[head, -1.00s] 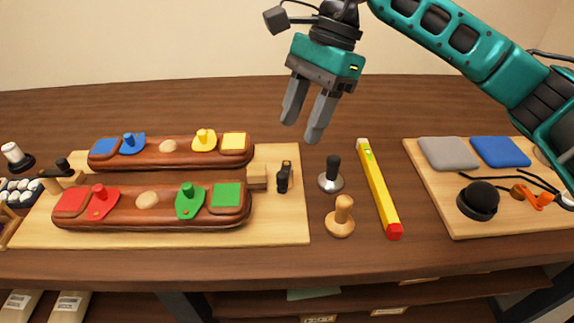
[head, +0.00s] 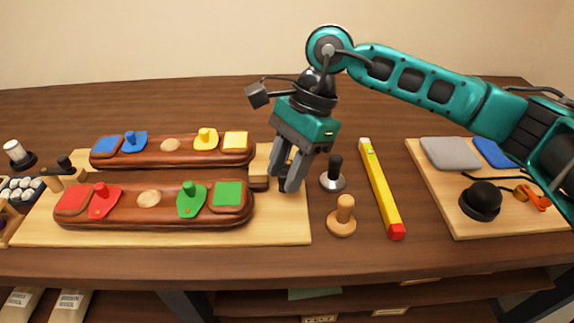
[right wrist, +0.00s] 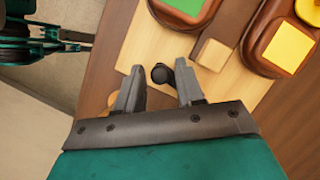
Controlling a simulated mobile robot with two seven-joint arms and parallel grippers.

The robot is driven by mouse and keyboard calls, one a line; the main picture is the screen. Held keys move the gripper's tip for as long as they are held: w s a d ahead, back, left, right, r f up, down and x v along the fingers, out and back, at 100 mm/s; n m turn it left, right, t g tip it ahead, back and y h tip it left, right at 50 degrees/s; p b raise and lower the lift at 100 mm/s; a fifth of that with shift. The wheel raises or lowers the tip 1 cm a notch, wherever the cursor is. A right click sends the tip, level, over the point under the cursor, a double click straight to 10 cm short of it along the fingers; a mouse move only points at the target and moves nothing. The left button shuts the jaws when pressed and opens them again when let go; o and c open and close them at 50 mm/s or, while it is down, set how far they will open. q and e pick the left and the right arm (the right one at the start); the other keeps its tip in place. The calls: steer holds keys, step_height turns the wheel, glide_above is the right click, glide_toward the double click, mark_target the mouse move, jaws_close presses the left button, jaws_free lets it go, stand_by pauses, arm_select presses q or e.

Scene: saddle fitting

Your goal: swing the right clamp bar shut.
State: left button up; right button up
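The right clamp bar stands at the right end of the wooden fixture board (head: 282,230), beside a pale wooden block (head: 259,176). My right gripper (head: 286,178) now hides most of it in the head view. In the right wrist view its black knob (right wrist: 162,73) shows between the two fingertips. The right gripper (right wrist: 158,80) is open, pointing down, with a finger on each side of the knob and gaps visible. Whether a finger touches the bar I cannot tell. My left gripper is not in view.
Two brown saddles, one with red and green pads (head: 150,215) and one with blue and yellow pads (head: 172,160), lie left of the clamp. A black-handled tool (head: 333,175), a wooden knob (head: 342,218) and a yellow level (head: 380,187) stand close on the right.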

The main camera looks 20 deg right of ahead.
jaws_close()
